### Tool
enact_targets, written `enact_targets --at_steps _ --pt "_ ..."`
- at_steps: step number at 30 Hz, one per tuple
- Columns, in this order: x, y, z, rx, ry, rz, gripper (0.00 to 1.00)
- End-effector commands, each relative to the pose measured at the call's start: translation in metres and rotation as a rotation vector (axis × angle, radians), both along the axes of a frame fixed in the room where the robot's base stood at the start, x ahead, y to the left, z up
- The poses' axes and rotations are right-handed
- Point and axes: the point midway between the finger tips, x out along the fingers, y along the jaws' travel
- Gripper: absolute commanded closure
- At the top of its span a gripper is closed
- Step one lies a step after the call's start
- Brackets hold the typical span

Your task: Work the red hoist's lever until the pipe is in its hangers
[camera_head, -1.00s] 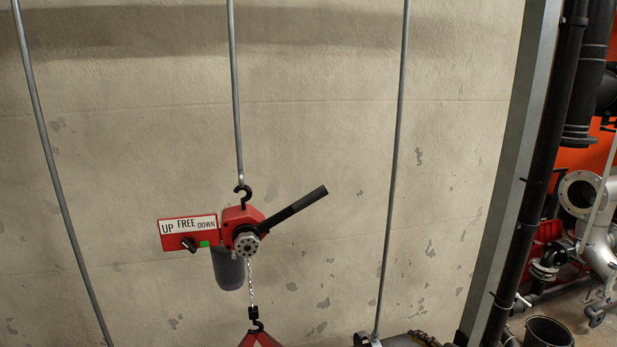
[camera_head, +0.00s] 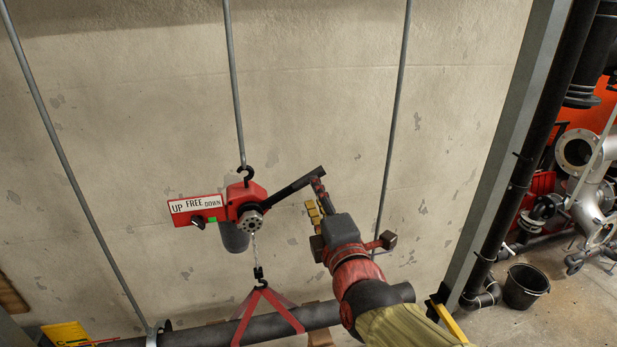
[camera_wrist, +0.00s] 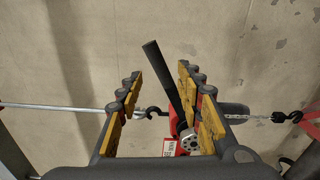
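The red hoist (camera_head: 240,200) hangs from a hook on the middle rod. Its black lever (camera_head: 296,184) slants up to the right. My gripper (camera_head: 317,200) is at the lever's outer end. In the wrist view my gripper (camera_wrist: 160,78) is open, with the lever (camera_wrist: 165,75) between its yellow-padded fingers, nearer the right one, without a visible grip. The dark pipe (camera_head: 210,335) hangs below in a red sling (camera_head: 266,308). A hanger (camera_head: 157,332) is at the left rod's foot.
The chain (camera_head: 256,255) runs from hoist to sling. The right rod (camera_head: 395,120) passes behind my arm, which hides its lower end. A column and black vertical pipe (camera_head: 530,150) stand at right, with a bucket (camera_head: 524,286) on the floor. Bare wall is behind.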

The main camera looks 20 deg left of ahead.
Motion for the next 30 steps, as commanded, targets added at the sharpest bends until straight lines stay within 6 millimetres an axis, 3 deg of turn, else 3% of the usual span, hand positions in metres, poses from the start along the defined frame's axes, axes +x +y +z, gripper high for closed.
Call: enact_targets --at_steps 22,30 --pt "0.065 0.039 0.001 0.001 0.003 -0.001 0.64" --pt "0.068 0.029 -0.029 0.075 0.05 -0.001 0.64"
